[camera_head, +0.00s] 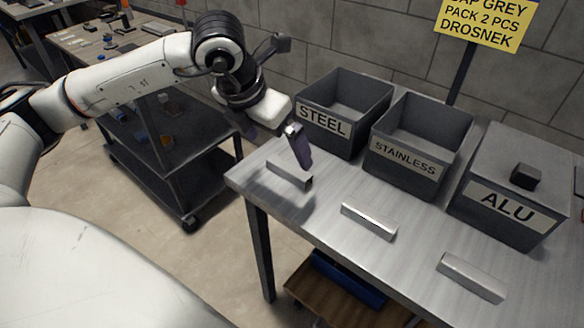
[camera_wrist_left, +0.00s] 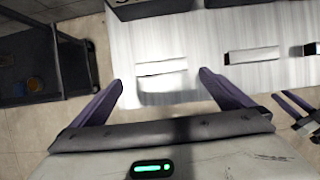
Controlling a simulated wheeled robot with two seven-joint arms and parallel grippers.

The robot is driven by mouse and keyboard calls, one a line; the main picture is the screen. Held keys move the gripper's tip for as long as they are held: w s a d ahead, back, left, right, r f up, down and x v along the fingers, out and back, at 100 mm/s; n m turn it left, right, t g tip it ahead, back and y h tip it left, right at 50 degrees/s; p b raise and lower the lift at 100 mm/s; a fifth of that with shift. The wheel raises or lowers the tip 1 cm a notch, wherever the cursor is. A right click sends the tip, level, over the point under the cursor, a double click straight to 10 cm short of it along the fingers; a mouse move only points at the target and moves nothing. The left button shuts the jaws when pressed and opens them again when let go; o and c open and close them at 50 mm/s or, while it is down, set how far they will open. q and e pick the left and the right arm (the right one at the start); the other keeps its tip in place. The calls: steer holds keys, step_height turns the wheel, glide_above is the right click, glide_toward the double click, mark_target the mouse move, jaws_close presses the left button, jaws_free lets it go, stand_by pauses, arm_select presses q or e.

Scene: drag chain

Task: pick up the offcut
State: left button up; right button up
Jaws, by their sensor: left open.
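A short metal bar, an offcut (camera_head: 289,175), lies on the steel table near its left end. My left gripper (camera_head: 302,160) is above that offcut, open and empty, pointing down. In the left wrist view the offcut (camera_wrist_left: 162,67) lies ahead between the two spread purple fingers of the left gripper (camera_wrist_left: 160,80), apart from both. A second metal bar (camera_head: 369,220) lies mid-table and a third bar (camera_head: 472,277) lies further right. Both also show to the right in the wrist view.
Grey bins marked STEEL (camera_head: 324,122), STAINLESS (camera_head: 405,157) and ALU (camera_head: 507,206) stand along the back of the table. A dark block (camera_head: 525,176) sits on top of the ALU one. A dark cart (camera_head: 190,165) stands left of the table. The tabletop between the bars is clear.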

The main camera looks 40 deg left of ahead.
mark_target(287, 168)
arm_select(q)
steer(key=x, duration=0.9)
steer(key=shift+s+d, duration=0.1)
steer(key=shift+s, duration=0.2)
steer(key=c, duration=1)
step_height(287, 168, up, 10)
steer(key=shift+r, duration=0.1)
